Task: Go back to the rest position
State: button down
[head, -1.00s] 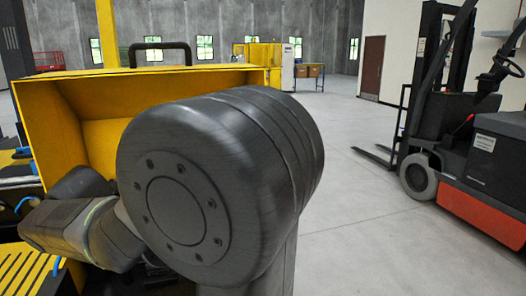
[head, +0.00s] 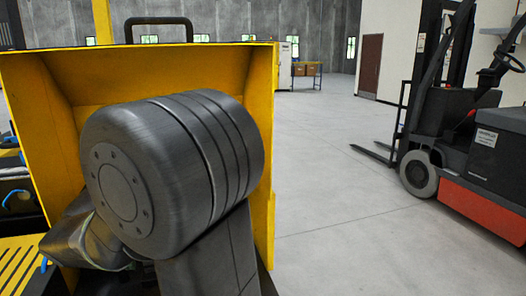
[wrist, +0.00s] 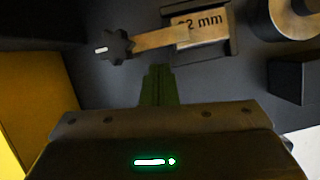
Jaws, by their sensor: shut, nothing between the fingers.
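My gripper (wrist: 158,88) shows in the wrist view with its dark fingers together and nothing held. In the head view my thick grey arm joint covers the middle of a yellow hood (head: 255,70) with a black handle (head: 158,20) on top. My gripper is hidden in that view.
A round copper-coloured part (wrist: 293,18) and a dark block (wrist: 296,82) are at the right of the wrist view. A yellow panel (wrist: 30,110) is close on the left. In the head view, a forklift (head: 440,150) stands right, with open grey floor (head: 330,200) between.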

jog(key=s+r+m+g+p, duration=0.1)
jog(key=s+r+p, duration=0.2)
jog(key=r+p, duration=0.7)
jog(key=shift+s+d+m+h+p, duration=0.15)
jog(key=shift+d+m+h+p, duration=0.2)
jog(key=shift+p, duration=0.3)
jog(key=shift+a+f, duration=0.1)
jog(key=shift+f, duration=0.1)
dwell(0.4)
